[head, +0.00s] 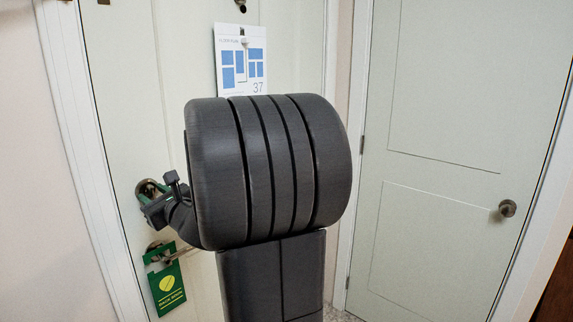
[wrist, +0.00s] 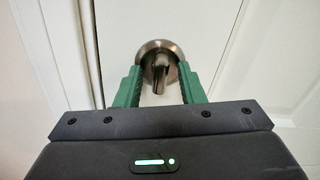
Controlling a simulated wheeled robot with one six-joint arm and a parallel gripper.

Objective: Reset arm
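My gripper (head: 152,190) is at the left side of the pale door (head: 125,110) in the head view, in front of a round metal lock fitting. In the wrist view my gripper (wrist: 160,78) has its two green fingers spread apart. The metal lock fitting (wrist: 158,52), with a turn piece jutting from its round plate, sits between and beyond the fingertips. Gaps show on both sides of the turn piece, so the gripper is open and holds nothing. My dark arm hides much of the door's middle in the head view.
A green hang tag (head: 167,286) hangs from a metal door handle (head: 160,256) just below my gripper. A floor-plan sheet (head: 240,62) is on the door above my arm. A second closed door (head: 440,150) with a round knob (head: 507,208) stands at right.

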